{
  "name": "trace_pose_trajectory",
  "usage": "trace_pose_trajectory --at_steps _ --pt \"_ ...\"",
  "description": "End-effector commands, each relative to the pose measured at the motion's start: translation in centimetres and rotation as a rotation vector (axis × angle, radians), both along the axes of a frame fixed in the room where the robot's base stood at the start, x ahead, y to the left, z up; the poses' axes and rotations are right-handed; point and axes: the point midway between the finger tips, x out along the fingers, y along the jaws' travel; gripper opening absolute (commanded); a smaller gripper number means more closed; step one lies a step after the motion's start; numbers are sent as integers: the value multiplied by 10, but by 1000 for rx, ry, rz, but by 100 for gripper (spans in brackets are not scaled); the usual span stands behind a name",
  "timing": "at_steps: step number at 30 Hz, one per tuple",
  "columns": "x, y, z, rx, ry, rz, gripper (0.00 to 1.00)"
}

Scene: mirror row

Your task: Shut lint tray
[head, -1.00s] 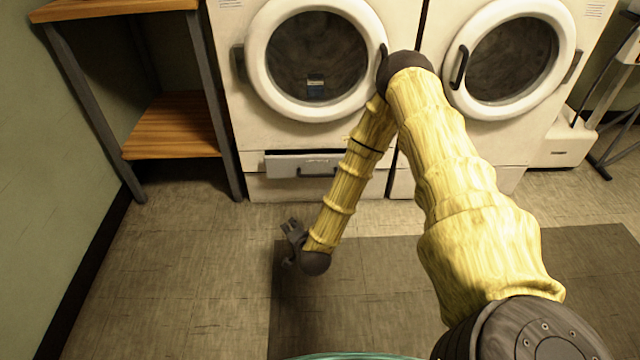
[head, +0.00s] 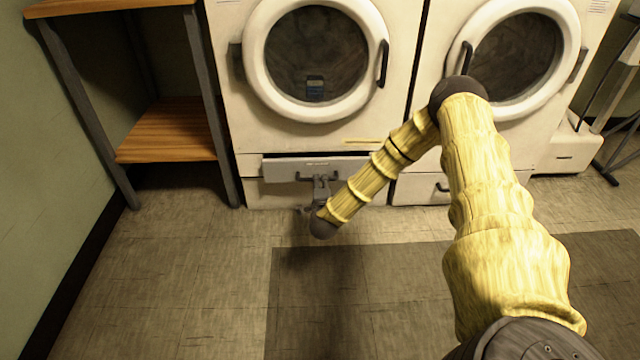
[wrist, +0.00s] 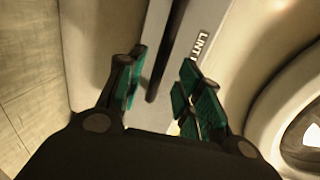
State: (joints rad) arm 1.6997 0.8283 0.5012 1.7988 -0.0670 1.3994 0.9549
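The lint tray (head: 280,171) is a grey drawer front with a dark bar handle, low on the left machine. It stands out a little, with a dark gap along its top edge. In the wrist view its grey front (wrist: 186,48) carries a partly cut-off "LINT" label, and the dark handle (wrist: 166,62) runs down between my fingers. My gripper (head: 321,184) is in front of the tray at the handle; in the wrist view its teal-padded fingers (wrist: 160,85) are apart. I cannot tell whether they touch the handle or tray front.
A round glass door (head: 318,60) is closed above the tray. A second machine (head: 520,145) stands to the right. A wooden-shelved rack (head: 168,135) stands at the left. A dark mat (head: 420,290) lies on the floor, and the floor at left is clear.

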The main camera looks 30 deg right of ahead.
Motion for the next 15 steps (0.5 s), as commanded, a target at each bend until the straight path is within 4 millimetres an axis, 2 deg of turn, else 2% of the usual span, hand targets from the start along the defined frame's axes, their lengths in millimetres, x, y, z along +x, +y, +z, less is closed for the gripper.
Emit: trace_pose_trajectory --at_steps 6,15 --pt "25 -16 -9 -1 1 -1 35" --pt "39 -24 -10 0 1 0 35"
